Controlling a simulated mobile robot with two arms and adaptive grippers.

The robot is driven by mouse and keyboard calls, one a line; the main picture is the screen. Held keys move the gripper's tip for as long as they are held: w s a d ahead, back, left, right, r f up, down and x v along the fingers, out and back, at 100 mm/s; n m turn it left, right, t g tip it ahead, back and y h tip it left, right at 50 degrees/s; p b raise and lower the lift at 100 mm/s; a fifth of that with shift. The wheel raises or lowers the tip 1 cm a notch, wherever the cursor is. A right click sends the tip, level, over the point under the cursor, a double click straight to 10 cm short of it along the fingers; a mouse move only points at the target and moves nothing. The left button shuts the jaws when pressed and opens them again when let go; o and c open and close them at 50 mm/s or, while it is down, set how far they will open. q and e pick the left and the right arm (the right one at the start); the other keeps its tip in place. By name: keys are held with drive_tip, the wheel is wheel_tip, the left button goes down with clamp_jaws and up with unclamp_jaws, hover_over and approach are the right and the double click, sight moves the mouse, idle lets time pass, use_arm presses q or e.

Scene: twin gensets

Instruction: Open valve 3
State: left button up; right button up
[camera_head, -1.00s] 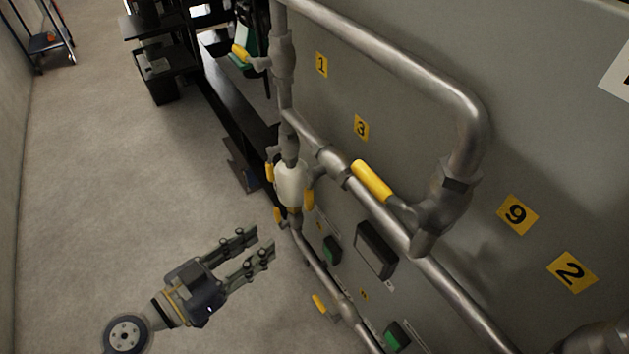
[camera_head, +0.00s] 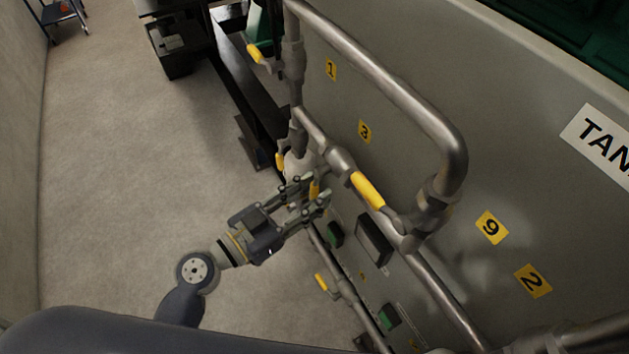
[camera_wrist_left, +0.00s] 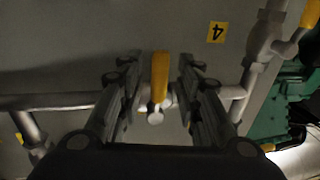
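The yellow "3" label (camera_head: 364,131) is on the grey tank panel. A large yellow valve handle (camera_head: 367,190) sits below it on the pipe. My left gripper (camera_head: 316,190) is at the pipework left of that handle, its fingers around a smaller yellow handle (camera_head: 314,188). In the left wrist view this yellow handle (camera_wrist_left: 160,78) stands between the two open fingers (camera_wrist_left: 158,90), with gaps on both sides. I cannot tell which handle the "3" label belongs to. My right gripper is not in view.
Steel pipes (camera_head: 397,82) stand out from the panel close to my left gripper. Other yellow handles show at upper left (camera_head: 254,53) and lower down (camera_head: 321,283). A black box (camera_head: 374,240) is on the panel. The floor (camera_head: 120,190) to the left is clear.

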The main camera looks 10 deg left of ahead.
use_arm(q)
drive_tip(key=shift+w+d, duration=0.45)
drive_tip(key=shift+d, duration=0.05)
clamp_jaws()
drive_tip(key=shift+f+b, duration=0.15)
drive_tip(key=shift+b, duration=0.15)
drive_tip(key=w+m+b, duration=0.1)
drive_tip(key=m+b, duration=0.1)
drive_tip(key=b, duration=0.2)
drive_tip(key=a+m+h+b, duration=0.1)
drive_tip(key=m+b, duration=0.2)
drive_tip(key=b, duration=0.2)
drive_tip(key=w+a+r+m+b, duration=0.1)
drive_tip(key=m+b, duration=0.1)
drive_tip(key=b, duration=0.2)
drive_tip(key=shift+w+r, duration=0.1)
drive_tip(key=shift+w, duration=0.25)
